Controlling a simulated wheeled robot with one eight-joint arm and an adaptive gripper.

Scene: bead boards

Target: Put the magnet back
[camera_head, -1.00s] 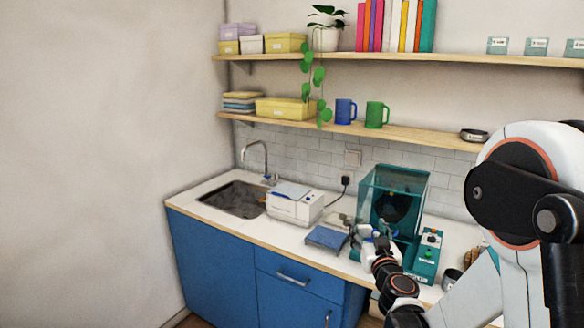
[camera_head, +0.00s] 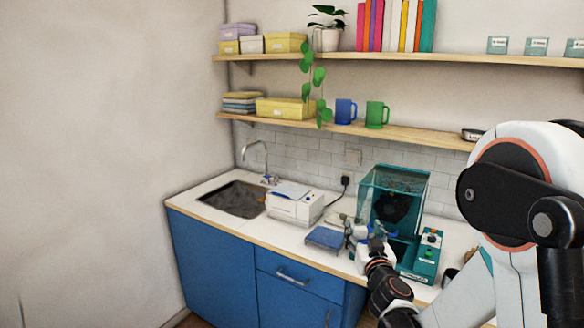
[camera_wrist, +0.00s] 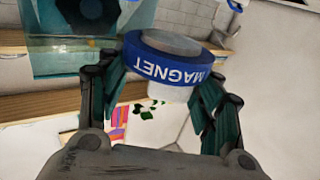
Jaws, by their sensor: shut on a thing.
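The magnet is a short grey cylinder with a blue band lettered MAGNET (camera_wrist: 172,66), upside down in the wrist view. My gripper (camera_wrist: 155,92) has its dark green fingers on both sides of it and is shut on it. A pale part shows below the band. In the head view my gripper (camera_head: 358,232) is in front of the clear teal box (camera_head: 372,190), above the counter's front part. The magnet is small and hard to make out there.
A blue-topped flat device (camera_head: 325,238) lies left of my gripper. A teal control box (camera_head: 423,258) stands to its right. A white machine (camera_head: 295,207) and a sink (camera_head: 236,199) are farther left. Shelves (camera_head: 400,134) run above the counter.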

